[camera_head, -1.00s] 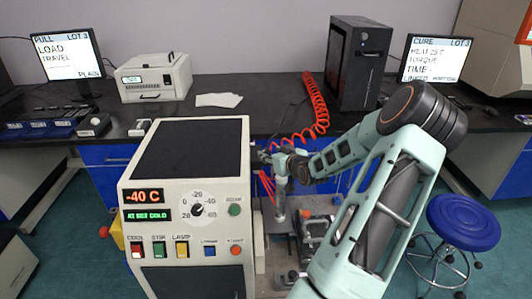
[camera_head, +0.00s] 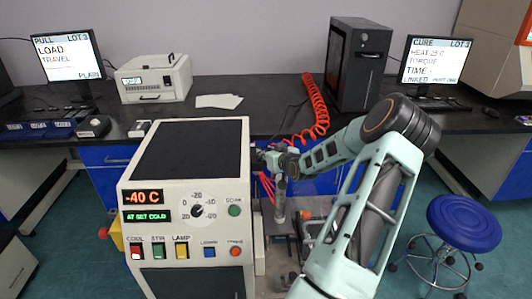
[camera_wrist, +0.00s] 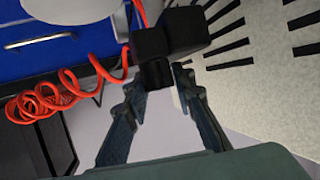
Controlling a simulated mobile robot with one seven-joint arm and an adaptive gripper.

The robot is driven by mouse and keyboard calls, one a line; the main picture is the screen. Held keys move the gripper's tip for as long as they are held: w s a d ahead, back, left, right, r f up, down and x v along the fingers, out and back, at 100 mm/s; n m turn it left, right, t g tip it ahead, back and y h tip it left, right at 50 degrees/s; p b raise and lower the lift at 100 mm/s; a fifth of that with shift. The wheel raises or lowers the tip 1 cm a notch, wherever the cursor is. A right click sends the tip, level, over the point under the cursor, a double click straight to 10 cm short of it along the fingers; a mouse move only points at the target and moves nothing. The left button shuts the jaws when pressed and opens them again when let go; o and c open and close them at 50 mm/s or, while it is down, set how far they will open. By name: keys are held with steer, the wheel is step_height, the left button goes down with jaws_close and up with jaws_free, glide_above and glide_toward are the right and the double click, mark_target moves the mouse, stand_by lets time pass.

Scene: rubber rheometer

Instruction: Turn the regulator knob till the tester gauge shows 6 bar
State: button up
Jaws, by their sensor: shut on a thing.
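The black regulator (camera_wrist: 178,35) shows in the wrist view, with its short round black knob (camera_wrist: 157,73) facing my gripper. My gripper (camera_wrist: 160,78) has its two fingertips on either side of the knob and is shut on it. In the head view my gripper (camera_head: 262,158) is small and partly hidden beside the right side of the white cold cabinet. The tester gauge's face is not readable in either view. A pale rounded shape (camera_wrist: 80,6) at the top left of the wrist view cannot be made out.
The white cold cabinet (camera_head: 140,260) stands close left of my gripper; its vented side (camera_wrist: 250,50) fills the wrist view's right. A coiled red hose (camera_head: 316,105) runs near my wrist. A blue stool (camera_head: 464,222) stands at the right.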

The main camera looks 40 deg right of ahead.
jaws_close()
steer(key=shift+w+a+f+m+h+b, duration=0.15)
steer(key=shift+m+h+b, duration=0.25)
steer(key=shift+b, duration=0.65)
steer(key=shift+m+g+h+b, duration=0.4)
steer(key=shift+b, duration=0.3)
steer(key=o, duration=1)
jaws_free()
steer(key=shift+c, duration=0.2)
steer(key=shift+s+r+h, duration=0.2)
steer(key=shift+s+h, duration=0.1)
steer(key=v, duration=1.1)
steer(key=shift+s+r, duration=0.25)
